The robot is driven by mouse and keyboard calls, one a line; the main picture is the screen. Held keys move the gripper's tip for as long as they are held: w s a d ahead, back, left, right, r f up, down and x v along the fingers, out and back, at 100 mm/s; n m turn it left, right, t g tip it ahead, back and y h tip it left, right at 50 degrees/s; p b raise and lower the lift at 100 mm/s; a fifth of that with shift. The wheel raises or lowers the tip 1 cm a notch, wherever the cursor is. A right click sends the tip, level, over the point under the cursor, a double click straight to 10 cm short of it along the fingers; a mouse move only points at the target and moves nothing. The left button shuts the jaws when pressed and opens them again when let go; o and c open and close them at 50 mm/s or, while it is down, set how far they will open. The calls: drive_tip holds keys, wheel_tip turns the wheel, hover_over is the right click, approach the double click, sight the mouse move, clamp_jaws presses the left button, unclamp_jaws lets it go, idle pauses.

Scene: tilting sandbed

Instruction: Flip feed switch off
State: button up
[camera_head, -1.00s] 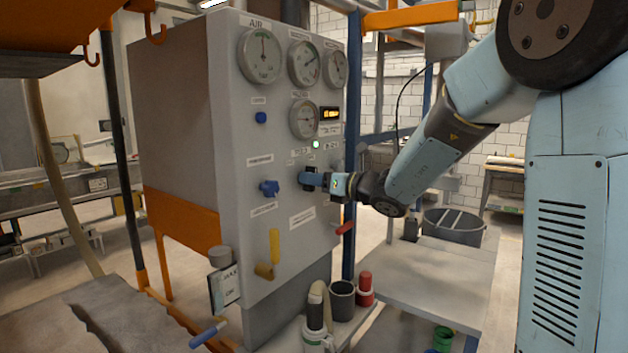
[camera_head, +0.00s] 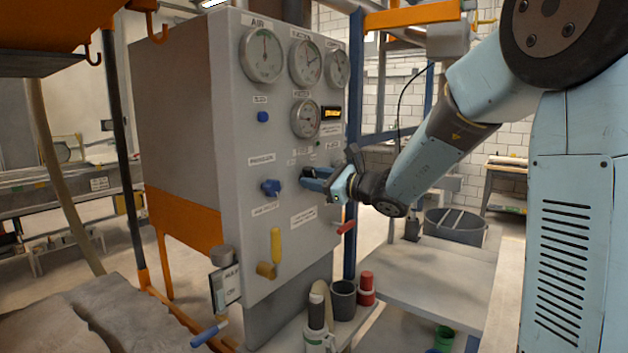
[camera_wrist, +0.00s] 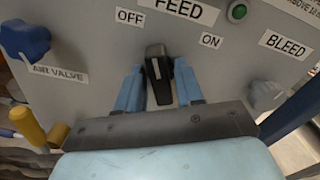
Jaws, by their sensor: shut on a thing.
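The feed switch (camera_wrist: 158,75) is a black knob with a white line, under the FEED label (camera_wrist: 178,8) on the grey panel. In the wrist view its top end leans toward the OFF label (camera_wrist: 129,17), away from the ON label (camera_wrist: 210,40). My gripper (camera_wrist: 158,88) is shut on the knob, with one blue finger on each side. In the head view my gripper (camera_head: 318,181) is at the panel front and hides most of the knob. The round green lamp (camera_wrist: 238,12) above ON looks dark.
The blue air valve knob (camera_wrist: 25,40) is left of my gripper and the grey bleed knob (camera_wrist: 266,94) is right. Gauges (camera_head: 262,55) sit above. A yellow handle (camera_head: 275,245) and a red handle (camera_head: 346,227) stick out below.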

drive_tip(key=shift+d+f+n, duration=0.1)
drive_tip(key=shift+n, duration=0.7)
drive_tip(key=o, duration=0.8)
drive_tip(key=shift+c, duration=0.2)
drive_tip(key=v, duration=1.3)
drive_tip(key=shift+s+d, duration=0.25)
drive_tip(key=shift+s, duration=0.05)
